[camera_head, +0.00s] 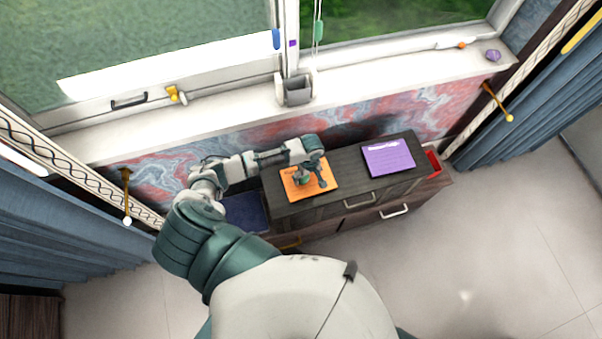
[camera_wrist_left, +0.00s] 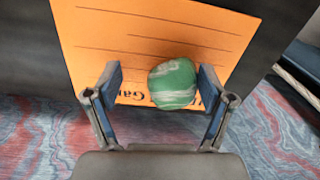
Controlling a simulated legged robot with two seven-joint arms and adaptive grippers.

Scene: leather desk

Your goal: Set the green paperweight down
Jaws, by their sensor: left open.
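The green paperweight (camera_wrist_left: 173,83), rounded with pale streaks, rests on an orange sheet with ruled lines (camera_wrist_left: 190,30) in the left wrist view. The paperweight lies between the two open fingers of my left gripper (camera_wrist_left: 160,90), nearer the right finger, and I see a gap on the left side. In the head view my left gripper (camera_head: 314,177) is over the orange sheet (camera_head: 296,187) on the dark cabinet top (camera_head: 345,187), and the paperweight (camera_head: 304,178) shows partly beside it. My right gripper is not in view.
A purple sheet (camera_head: 388,158) lies to the right on the same dark top. A red item (camera_head: 433,162) sits in an opening at the cabinet's right end. The white window sill (camera_head: 400,75) runs behind, with a purple object (camera_head: 492,55) on it. Open floor lies in front.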

